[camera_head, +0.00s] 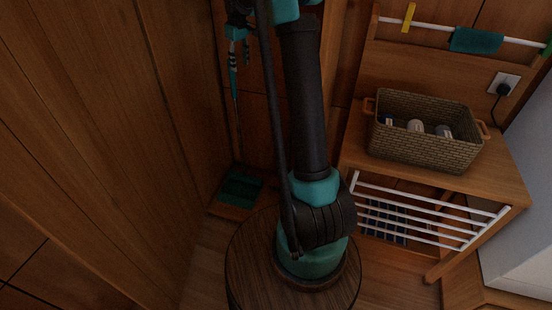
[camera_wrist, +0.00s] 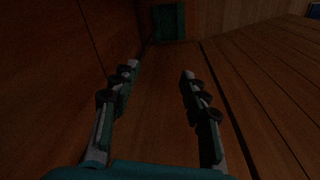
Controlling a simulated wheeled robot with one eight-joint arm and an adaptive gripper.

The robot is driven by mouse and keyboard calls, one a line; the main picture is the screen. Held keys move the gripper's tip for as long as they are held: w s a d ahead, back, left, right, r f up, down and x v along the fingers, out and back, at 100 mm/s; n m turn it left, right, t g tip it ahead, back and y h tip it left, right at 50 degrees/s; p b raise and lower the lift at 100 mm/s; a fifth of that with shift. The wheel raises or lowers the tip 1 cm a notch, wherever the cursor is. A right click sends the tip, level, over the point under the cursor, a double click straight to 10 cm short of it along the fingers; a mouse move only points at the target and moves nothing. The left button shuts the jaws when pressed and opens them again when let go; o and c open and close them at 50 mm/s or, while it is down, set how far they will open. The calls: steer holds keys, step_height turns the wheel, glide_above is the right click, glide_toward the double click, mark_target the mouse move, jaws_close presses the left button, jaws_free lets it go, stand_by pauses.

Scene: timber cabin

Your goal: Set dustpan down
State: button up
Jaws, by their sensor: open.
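A teal dustpan (camera_head: 240,188) lies low in the corner at the foot of the wood-panelled walls, on a small wooden ledge or board. A teal shape that looks like the same dustpan (camera_wrist: 169,22) shows at the top of the wrist view, beyond my fingertips. My gripper (camera_head: 239,62) hangs above it, near the wall corner. In the wrist view my gripper (camera_wrist: 160,68) has its two fingers well apart, with only bare wood between them. It is apart from the dustpan. My arm hides part of the area right of the dustpan.
A wooden stand at right bears a wicker basket (camera_head: 424,132) holding several bottles, with a white rack (camera_head: 430,220) below. A rail with a teal cloth (camera_head: 476,41) and yellow clip (camera_head: 408,17) is above. Wood panelling closes off the left side.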

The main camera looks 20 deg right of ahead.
steer(key=s+f+m+t, duration=0.1)
steer(key=s+f, duration=0.4)
steer(key=s, duration=0.9)
steer(key=s+d+f+m+t, duration=0.1)
steer(key=s+f+m, duration=0.2)
steer(key=s, duration=1)
steer(key=s+d+f+m, duration=0.1)
steer(key=s+f+m, duration=0.2)
steer(key=s+f, duration=0.4)
steer(key=s, duration=0.7)
steer(key=shift+s+t, duration=0.3)
steer(key=shift+t, duration=0.1)
